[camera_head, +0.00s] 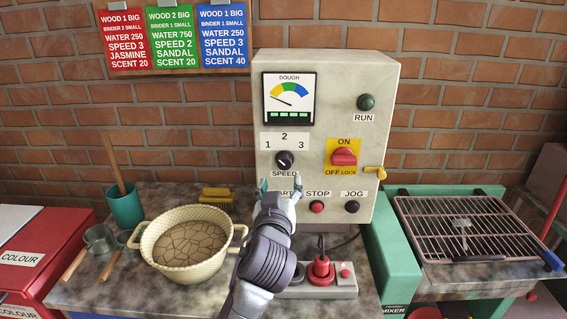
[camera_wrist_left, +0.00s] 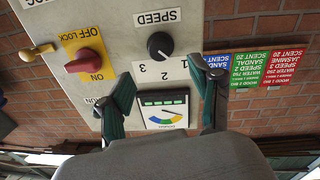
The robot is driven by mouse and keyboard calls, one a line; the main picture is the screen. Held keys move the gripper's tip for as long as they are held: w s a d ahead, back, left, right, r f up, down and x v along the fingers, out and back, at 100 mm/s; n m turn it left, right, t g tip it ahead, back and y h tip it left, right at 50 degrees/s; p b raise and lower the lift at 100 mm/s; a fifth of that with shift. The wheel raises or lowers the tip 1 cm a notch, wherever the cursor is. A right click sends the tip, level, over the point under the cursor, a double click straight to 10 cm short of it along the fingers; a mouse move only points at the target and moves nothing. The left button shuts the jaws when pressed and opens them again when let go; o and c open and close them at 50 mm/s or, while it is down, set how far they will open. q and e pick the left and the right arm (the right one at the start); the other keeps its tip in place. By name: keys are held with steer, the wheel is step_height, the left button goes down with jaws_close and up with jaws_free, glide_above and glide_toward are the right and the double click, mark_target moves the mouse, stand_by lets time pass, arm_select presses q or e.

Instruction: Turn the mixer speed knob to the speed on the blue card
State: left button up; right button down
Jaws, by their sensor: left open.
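The speed knob (camera_head: 284,160) is a round black dial with a white mark on the cream control panel (camera_head: 325,75). The numbers 1, 2 and 3 stand around it. In the left wrist view the knob (camera_wrist_left: 160,45) shows upside down, its mark seeming to point toward the 1 side. The blue card (camera_head: 223,38) at the top reads SPEED 3; it also shows in the wrist view (camera_wrist_left: 217,75). My left gripper (camera_head: 281,187) is open and empty, just below the knob and apart from it, its green-tipped fingers spread (camera_wrist_left: 163,90). My right gripper is out of view.
Red ON/OFF switch (camera_head: 344,157), START button partly hidden by my gripper, STOP (camera_head: 317,207) and JOG (camera_head: 352,207) buttons sit near the knob.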

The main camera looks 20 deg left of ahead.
mark_target(284, 165)
arm_select(q)
steer(key=p+x, duration=0.1)
steer(key=x, duration=0.8)
steer(key=c, duration=1.1)
steer(key=shift+p, duration=0.3)
steer(key=shift+c, duration=0.2)
